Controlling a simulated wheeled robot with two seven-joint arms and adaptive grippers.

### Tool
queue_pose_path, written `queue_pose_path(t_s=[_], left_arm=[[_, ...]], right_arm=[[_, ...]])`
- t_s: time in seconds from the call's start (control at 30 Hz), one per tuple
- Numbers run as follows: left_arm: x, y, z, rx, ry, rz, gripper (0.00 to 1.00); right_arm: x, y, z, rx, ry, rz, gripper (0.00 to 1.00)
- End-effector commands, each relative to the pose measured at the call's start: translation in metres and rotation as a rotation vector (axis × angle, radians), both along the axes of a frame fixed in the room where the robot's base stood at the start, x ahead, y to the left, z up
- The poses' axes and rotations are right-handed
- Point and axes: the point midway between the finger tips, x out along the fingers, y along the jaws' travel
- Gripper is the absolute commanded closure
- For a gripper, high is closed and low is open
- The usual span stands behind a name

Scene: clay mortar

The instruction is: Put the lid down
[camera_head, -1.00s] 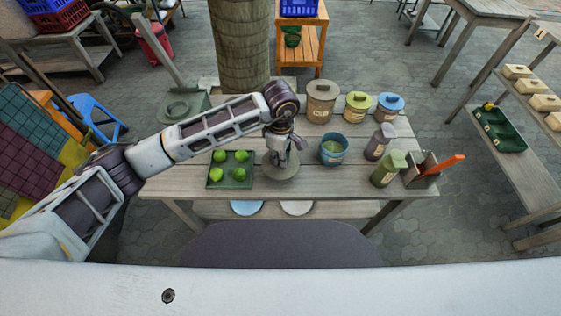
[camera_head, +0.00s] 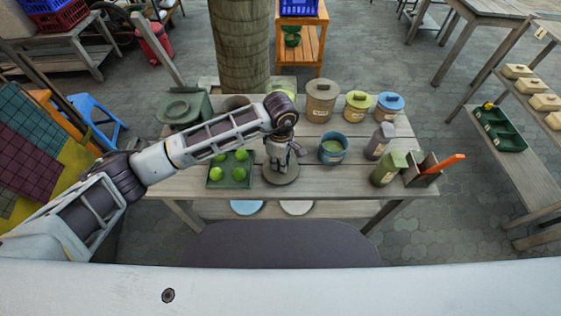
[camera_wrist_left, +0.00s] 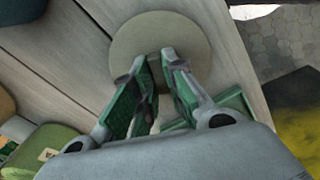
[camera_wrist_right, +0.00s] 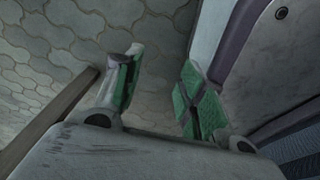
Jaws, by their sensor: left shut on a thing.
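The lid (camera_head: 286,177) is a round, flat, grey-beige disc at the front middle of the wooden table, just right of the green tray. It also shows in the left wrist view (camera_wrist_left: 181,32), beyond the fingertips. My left gripper (camera_head: 281,163) points down over the middle of the lid and is shut on it. The part between the fingers is hidden. The lid looks level and very low over the table; I cannot tell whether it touches. My right gripper (camera_wrist_right: 155,85) is open and empty, with floor tiles behind it.
A green tray (camera_head: 211,185) with several green fruits is close left of the lid. A blue pot (camera_head: 333,150) stands to the right. Several lidded jars (camera_head: 321,102) stand at the back and right. A wooden box (camera_head: 420,174) with an orange handle is at the right end.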

Motion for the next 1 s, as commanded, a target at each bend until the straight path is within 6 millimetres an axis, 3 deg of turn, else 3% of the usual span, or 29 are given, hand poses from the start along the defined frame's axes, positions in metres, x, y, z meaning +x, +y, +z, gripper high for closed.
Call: queue_pose_path(t_s=[0.03, 0.2, 0.43, 0.73, 1.0], left_arm=[[0.000, 0.000, 0.000, 0.000, 0.000, 0.000, 0.84], [0.000, 0.000, 0.000, 0.000, 0.000, 0.000, 0.65], [0.000, 0.000, 0.000, 0.000, 0.000, 0.000, 0.65], [0.000, 0.000, 0.003, 0.000, 0.001, 0.000, 0.65], [0.001, 0.000, 0.033, -0.001, -0.003, 0.000, 0.65]], right_arm=[[0.000, 0.003, 0.000, 0.003, 0.001, -0.001, 0.60], [-0.006, 0.002, -0.001, 0.002, 0.007, -0.001, 0.60], [-0.018, -0.007, -0.002, -0.009, 0.024, 0.001, 0.60], [-0.011, -0.015, 0.002, -0.016, 0.013, 0.004, 0.60], [-0.007, -0.016, -0.001, -0.019, 0.014, 0.003, 0.60]])
